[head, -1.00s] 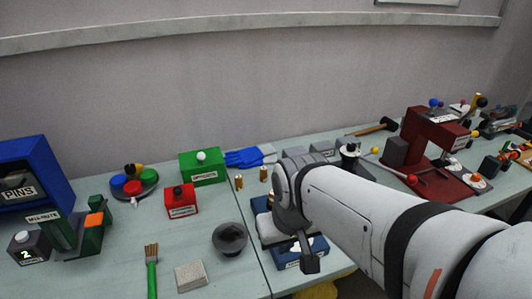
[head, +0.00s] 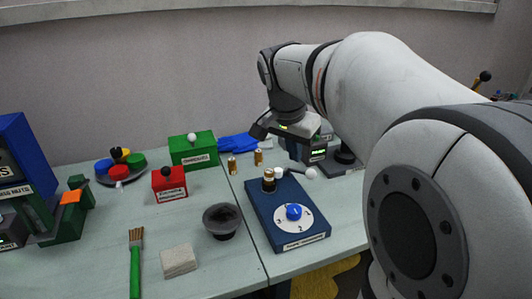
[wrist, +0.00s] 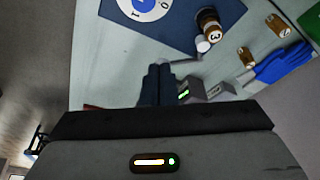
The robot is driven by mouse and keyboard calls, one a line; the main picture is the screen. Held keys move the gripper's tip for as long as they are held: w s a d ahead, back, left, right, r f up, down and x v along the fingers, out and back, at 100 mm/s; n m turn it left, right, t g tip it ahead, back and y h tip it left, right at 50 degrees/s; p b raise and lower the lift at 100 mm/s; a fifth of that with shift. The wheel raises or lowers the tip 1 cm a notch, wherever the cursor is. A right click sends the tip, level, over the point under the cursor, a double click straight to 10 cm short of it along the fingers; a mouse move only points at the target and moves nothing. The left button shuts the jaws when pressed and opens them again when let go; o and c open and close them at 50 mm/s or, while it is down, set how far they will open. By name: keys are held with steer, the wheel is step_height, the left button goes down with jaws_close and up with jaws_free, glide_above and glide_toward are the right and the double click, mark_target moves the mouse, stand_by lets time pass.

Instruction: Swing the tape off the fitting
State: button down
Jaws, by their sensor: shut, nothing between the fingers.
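The blue unit (head: 262,215) stands on the bench and has a white dial with a blue knob (head: 293,212). A brown and gold cylinder (head: 269,181), perhaps the fitting, stands at its back edge. It shows in the wrist view with a "3" label (wrist: 209,26). A white ball (wrist: 203,46) is beside it. I cannot make out the tape for certain in either view. My gripper (wrist: 158,75) is shut and empty, beyond the blue unit's back edge and apart from the cylinder. In the head view its fingers are hard to see.
Grey boxes with green displays (wrist: 205,92) are close to my fingers. A dark bowl (head: 222,220), a red box (head: 169,184) and a green box (head: 193,149) stand left.

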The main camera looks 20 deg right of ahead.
steer(key=b+x, duration=0.1)
steer(key=x, duration=0.8)
steer(key=shift+f, duration=0.2)
steer(key=w+d, duration=0.1)
steer(key=w+d+f, duration=0.1)
steer(key=shift+d, duration=0.3)
steer(key=shift+w+d+f, duration=0.15)
steer(key=shift+w+d, duration=0.1)
steer(key=shift+d, duration=0.1)
steer(key=shift+w+a+n, duration=0.1)
steer(key=shift+a+n, duration=0.05)
steer(key=shift+n, duration=0.15)
